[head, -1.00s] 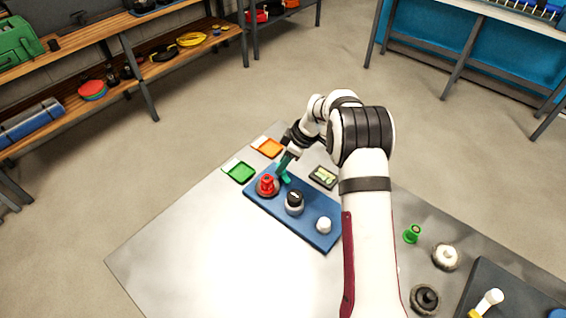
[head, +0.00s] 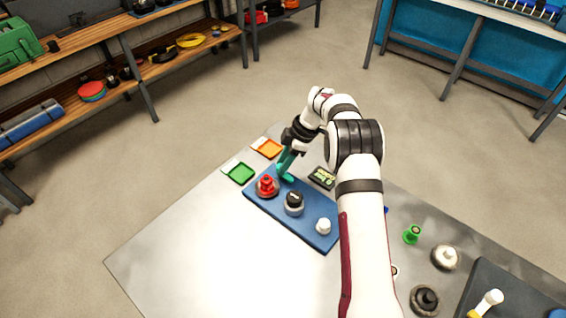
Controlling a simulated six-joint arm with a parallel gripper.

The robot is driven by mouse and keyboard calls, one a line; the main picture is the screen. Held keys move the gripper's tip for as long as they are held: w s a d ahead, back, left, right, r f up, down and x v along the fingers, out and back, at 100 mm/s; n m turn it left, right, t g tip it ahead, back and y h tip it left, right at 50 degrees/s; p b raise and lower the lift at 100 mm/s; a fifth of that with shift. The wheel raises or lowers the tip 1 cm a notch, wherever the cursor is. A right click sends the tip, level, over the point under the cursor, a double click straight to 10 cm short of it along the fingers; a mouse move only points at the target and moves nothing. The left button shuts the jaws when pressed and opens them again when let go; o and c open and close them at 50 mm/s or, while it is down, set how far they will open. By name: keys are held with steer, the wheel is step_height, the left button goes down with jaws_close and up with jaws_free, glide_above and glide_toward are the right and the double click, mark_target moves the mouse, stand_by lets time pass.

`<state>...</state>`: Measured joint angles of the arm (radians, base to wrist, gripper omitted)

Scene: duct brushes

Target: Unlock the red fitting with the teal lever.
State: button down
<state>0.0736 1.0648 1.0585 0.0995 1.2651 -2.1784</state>
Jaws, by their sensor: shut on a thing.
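The red fitting (head: 267,186) stands upright at the left end of a blue board (head: 318,231) on the metal table. The teal lever (head: 286,166) hangs down from my gripper (head: 291,152), which is shut on it. The lever's lower end is just behind and to the right of the red fitting, near the board's far edge. I cannot tell whether it touches the fitting. The fingertips are too small to make out clearly.
A black-topped fitting (head: 294,203) and a white fitting (head: 323,226) stand on the same board. Green (head: 239,172) and orange (head: 268,148) trays lie behind it. A dark panel (head: 323,178) lies to the right. The table's front left is clear.

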steer(key=shift+f, duration=0.1)
steer(key=c, duration=0.6)
jaws_free()
steer(key=v, duration=1.6)
steer(key=shift+a, duration=0.1)
steer(key=shift+s, duration=0.1)
